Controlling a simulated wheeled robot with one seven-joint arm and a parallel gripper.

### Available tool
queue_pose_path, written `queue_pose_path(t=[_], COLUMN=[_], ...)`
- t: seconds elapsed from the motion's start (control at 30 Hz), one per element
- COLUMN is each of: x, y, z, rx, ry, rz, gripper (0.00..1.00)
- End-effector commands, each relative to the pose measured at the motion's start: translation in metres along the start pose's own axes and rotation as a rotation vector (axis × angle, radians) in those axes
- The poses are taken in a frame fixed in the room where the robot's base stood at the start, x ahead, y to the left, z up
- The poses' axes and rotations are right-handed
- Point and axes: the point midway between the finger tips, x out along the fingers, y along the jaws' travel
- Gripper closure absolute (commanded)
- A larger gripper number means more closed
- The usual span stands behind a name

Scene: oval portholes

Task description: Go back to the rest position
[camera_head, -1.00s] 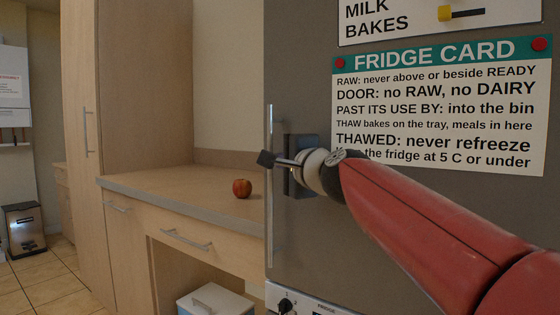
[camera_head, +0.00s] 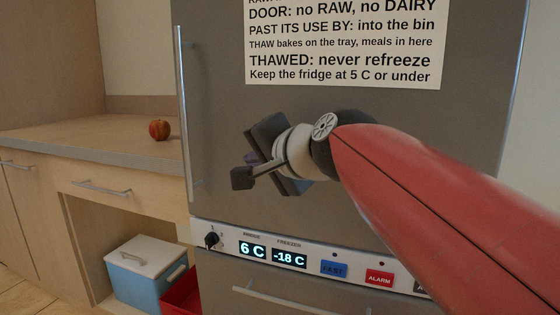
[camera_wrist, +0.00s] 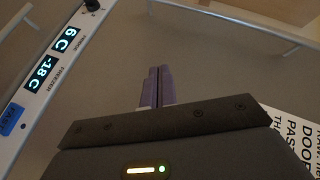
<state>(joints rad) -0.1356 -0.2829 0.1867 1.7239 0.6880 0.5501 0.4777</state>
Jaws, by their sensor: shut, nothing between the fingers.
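My gripper (camera_head: 252,160) is in front of the grey fridge door (camera_head: 330,120), below the printed card. Its fingers are mostly hidden behind the gripper body in the head view. In the wrist view the two purple fingers (camera_wrist: 160,86) are pressed together with nothing between them. The fridge door behind them is closed. I cannot tell the exact gap between the fingertips and the door.
The fridge's vertical handle (camera_head: 186,115) is left of my gripper. A control panel (camera_head: 310,262) below shows 6 C and -18 C. A blue box (camera_head: 146,276) and a red container (camera_head: 181,294) are low down.

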Motion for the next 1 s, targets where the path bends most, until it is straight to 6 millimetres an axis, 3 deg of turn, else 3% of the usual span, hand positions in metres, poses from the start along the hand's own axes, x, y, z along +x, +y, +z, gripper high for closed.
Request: queue_pose_path(t=[0.03,0.1,0.3,0.4,0.5,0.6,0.7,1.0], x=[-0.015,-0.034,-0.099,-0.131,-0.157,-0.173,-0.182,-0.182], y=[0.036,0.087,0.222,0.279,0.320,0.346,0.359,0.360], z=[0.004,0.011,0.040,0.058,0.075,0.087,0.093,0.093], rx=[-0.079,-0.188,-0.434,-0.521,-0.581,-0.618,-0.636,-0.638], ry=[0.003,-0.010,-0.112,-0.188,-0.258,-0.310,-0.338,-0.340], rz=[0.087,0.209,0.529,0.658,0.751,0.808,0.835,0.838], gripper=[1.00,1.00,1.00,1.00,1.00,1.00,1.00,1.00])
